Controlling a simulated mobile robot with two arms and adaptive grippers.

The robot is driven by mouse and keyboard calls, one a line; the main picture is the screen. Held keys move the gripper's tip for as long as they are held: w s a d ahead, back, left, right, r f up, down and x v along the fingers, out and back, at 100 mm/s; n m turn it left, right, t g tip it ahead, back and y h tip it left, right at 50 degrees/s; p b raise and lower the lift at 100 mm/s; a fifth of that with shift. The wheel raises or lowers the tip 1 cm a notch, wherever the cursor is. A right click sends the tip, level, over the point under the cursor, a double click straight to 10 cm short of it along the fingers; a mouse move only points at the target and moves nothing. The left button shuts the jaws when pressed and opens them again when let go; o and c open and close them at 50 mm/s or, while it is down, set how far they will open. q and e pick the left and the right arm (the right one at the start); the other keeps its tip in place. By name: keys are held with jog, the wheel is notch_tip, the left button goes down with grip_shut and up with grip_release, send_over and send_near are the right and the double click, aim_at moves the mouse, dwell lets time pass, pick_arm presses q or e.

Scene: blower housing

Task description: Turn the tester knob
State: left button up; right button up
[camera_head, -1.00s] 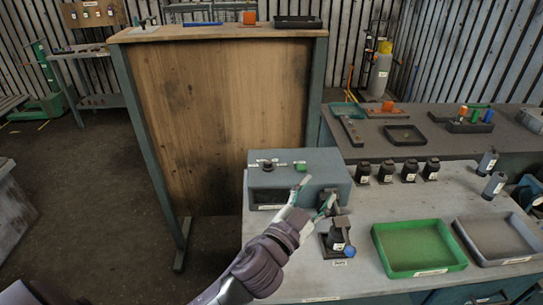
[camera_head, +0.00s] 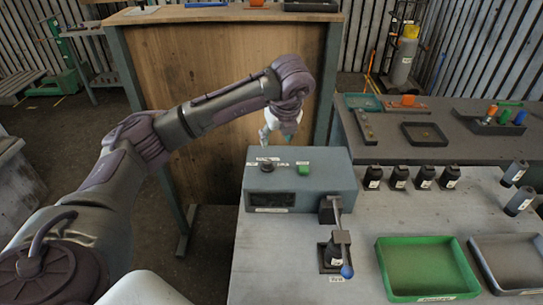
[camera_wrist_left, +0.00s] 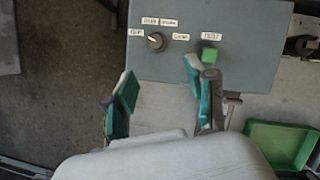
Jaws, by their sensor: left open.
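The tester is a blue-grey box (camera_head: 300,188) on the light bench, with a dark round knob (camera_head: 266,166) on the left of its top and a green button (camera_head: 304,168) on the right. In the left wrist view the knob (camera_wrist_left: 155,41) shows a pale pointer line and has small labels around it. My left gripper (camera_head: 277,137) is open and empty, raised near the tester's back edge. In the left wrist view its green-padded fingertips (camera_wrist_left: 160,84) are spread apart, with the knob beyond the gap between them. Nothing touches the knob. My right gripper is not in view.
A lever fixture with a black part (camera_head: 334,254) and a blue ball stands in front of the tester. A green tray (camera_head: 428,268), a grey tray (camera_head: 510,262) and several black parts (camera_head: 424,177) are to the right. A wooden panel (camera_head: 200,100) rises behind.

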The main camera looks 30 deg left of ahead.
aim_at(267, 162)
pick_arm(q)
jog(key=p+x, duration=0.1)
jog(key=x, duration=0.3)
jog(key=p+x, duration=0.2)
jog(key=x, duration=0.2)
jog(key=p+x, duration=0.1)
jog(key=x, duration=0.3)
jog(key=shift+s+a+p, duration=0.25)
jog(key=shift+a+p, duration=0.15)
jog(key=shift+w+a+f, duration=0.15)
jog(key=shift+a+f, duration=0.05)
jog(key=shift+f, duration=0.4)
